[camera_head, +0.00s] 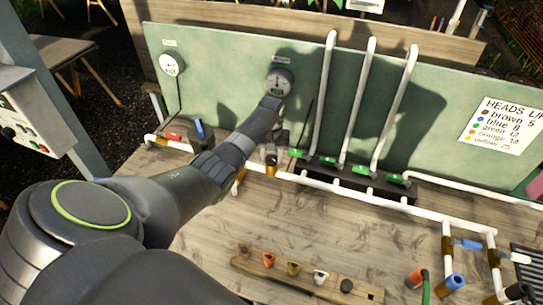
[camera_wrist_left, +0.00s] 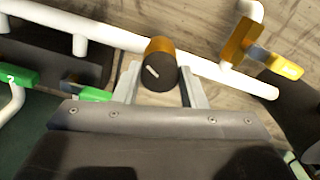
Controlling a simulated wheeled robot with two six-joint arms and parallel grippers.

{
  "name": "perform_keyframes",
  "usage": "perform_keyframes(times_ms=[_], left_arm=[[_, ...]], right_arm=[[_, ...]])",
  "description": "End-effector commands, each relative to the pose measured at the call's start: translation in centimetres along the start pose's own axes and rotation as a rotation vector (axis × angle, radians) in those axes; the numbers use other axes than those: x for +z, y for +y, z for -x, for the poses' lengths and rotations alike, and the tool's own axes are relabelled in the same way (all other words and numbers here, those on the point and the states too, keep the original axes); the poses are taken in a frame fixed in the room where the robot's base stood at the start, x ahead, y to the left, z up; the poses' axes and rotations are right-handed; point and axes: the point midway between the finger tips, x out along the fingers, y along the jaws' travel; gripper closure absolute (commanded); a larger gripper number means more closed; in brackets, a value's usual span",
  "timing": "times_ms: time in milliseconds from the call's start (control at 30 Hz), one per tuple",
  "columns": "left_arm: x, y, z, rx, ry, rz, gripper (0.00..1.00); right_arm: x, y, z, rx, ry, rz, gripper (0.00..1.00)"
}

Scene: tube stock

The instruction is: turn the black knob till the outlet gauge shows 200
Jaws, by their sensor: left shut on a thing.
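The black knob (camera_wrist_left: 157,80) has a white pointer line and sits on a brass fitting on the white pipe. In the wrist view the fingers of my left gripper (camera_wrist_left: 160,88) stand on both sides of it, shut on it. In the head view my left gripper (camera_head: 272,145) reaches down over the pipe and partly hides the knob. My right gripper is not in view.
Three tall white tubes (camera_head: 323,95) rise from green valves (camera_head: 361,169) right of the gripper. A wooden rack (camera_head: 290,276) with coloured pieces lies in front. The table's middle is clear.

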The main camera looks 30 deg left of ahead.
Motion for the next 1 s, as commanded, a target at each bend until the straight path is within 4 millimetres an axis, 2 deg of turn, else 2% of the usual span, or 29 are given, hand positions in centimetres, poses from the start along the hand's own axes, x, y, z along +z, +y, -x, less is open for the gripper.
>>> perform_keyframes(times_ms=[33,200,567,767,1000], left_arm=[[-0.1,0.0,0.2,0.001,0.005,0.000,0.60],[-0.1,0.0,0.1,0.000,0.004,0.001,0.41],[-0.1,0.0,0.5,0.001,0.004,0.001,0.41],[-0.1,0.0,3.0,0.001,0.007,0.001,0.41],[-0.2,0.0,8.5,0.001,0.010,0.000,0.41]], right_arm=[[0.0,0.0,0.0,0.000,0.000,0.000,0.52],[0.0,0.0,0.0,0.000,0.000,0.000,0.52],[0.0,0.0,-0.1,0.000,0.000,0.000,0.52],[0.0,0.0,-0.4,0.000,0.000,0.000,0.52],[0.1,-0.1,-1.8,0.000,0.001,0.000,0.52]])
